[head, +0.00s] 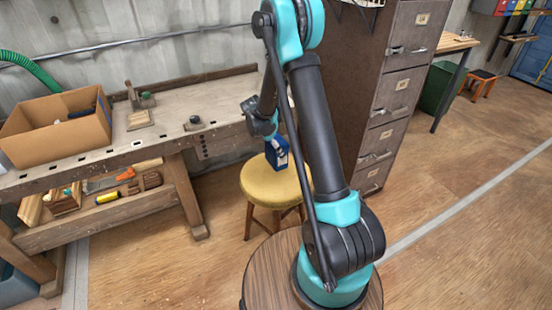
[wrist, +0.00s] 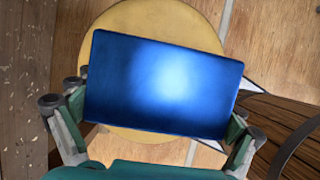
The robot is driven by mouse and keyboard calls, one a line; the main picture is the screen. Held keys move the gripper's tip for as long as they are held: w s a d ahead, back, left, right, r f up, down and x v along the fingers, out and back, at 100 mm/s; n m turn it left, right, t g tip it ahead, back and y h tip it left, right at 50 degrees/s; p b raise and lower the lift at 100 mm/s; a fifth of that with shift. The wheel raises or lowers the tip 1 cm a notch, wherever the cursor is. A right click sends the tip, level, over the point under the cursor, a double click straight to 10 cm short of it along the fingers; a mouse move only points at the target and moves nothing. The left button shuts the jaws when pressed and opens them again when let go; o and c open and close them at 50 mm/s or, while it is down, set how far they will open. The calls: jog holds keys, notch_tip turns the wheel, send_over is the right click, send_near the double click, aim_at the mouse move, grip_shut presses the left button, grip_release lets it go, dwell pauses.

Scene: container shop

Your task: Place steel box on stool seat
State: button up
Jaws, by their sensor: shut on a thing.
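The steel box is blue and flat-sided; it shows in the head view (head: 277,152) and fills the middle of the wrist view (wrist: 165,85). My gripper (wrist: 160,110) is shut on it, one finger at each short end. The stool has a round yellow seat (head: 262,192) and wooden legs. In the wrist view the seat (wrist: 150,18) lies behind the box, which covers much of it. The box is over the seat's back part in the head view; I cannot tell whether it touches. My arm hides the seat's right side.
A workbench (head: 185,103) with an open cardboard box (head: 55,140) stands left of the stool. A tall brown filing cabinet (head: 395,90) stands behind and to the right. The floor (head: 470,230) at the right is clear.

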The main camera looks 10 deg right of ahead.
jog(key=shift+f, duration=2.4)
jog(key=shift+f, duration=0.15)
jog(key=o, duration=1.3)
jog(key=shift+o, duration=0.2)
